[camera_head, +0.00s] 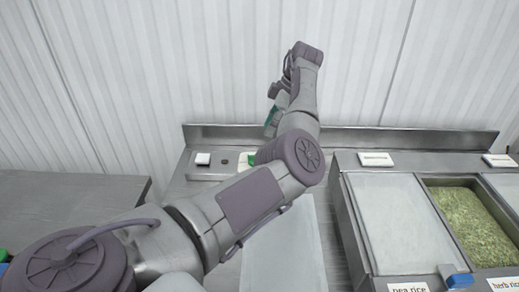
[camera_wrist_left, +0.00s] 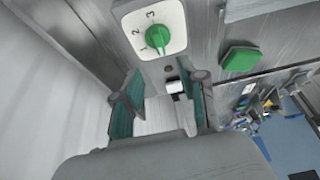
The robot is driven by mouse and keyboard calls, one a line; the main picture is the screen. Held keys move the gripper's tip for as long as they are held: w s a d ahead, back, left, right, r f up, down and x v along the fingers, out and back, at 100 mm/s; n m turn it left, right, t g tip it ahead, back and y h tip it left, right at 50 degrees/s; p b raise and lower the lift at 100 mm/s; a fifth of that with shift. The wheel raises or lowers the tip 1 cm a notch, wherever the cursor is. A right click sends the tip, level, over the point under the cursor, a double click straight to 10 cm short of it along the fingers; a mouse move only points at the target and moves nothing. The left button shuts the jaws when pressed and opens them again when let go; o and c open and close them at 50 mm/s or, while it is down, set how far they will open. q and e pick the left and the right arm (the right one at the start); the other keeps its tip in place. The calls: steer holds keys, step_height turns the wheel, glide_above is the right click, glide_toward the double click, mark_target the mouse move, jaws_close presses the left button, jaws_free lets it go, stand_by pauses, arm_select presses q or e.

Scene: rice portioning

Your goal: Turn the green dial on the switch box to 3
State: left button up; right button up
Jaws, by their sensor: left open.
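The switch box (camera_head: 244,160) stands at the back of the metal counter, partly hidden by my left arm in the head view. Its white face (camera_wrist_left: 176,15) carries the numbers 1, 2 and 3 around the green dial (camera_wrist_left: 159,40). The dial's ridge points down in the wrist view, away from the 3; its exact setting is hard to tell. My left gripper (camera_wrist_left: 158,92) is open with teal pads and empty; it also shows in the head view (camera_head: 273,108). The dial lies beyond the fingertips, not between them. My right gripper is out of view.
A small white block (camera_head: 203,158) with a dark round spot beside it sits left of the switch box. A green angular piece (camera_wrist_left: 240,58) lies right of the dial. Lidded pans and an open rice pan (camera_head: 470,217) fill the right. A wall closes the back.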

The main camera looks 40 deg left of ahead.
arm_select(q)
steer(key=p, duration=0.1)
glide_above(256, 154)
steer(key=w+d, duration=0.1)
steer(key=d, duration=0.1)
step_height(256, 154, down, 6)
steer(key=shift+r, duration=0.25)
steer(key=p+x, duration=0.1)
steer(key=x, duration=0.3)
steer(key=shift+a+f, duration=0.15)
steer(key=shift+f, duration=0.35)
steer(key=shift+a+f, duration=0.1)
steer(key=shift+f, duration=0.05)
steer(key=shift+c, duration=0.6)
jaws_close()
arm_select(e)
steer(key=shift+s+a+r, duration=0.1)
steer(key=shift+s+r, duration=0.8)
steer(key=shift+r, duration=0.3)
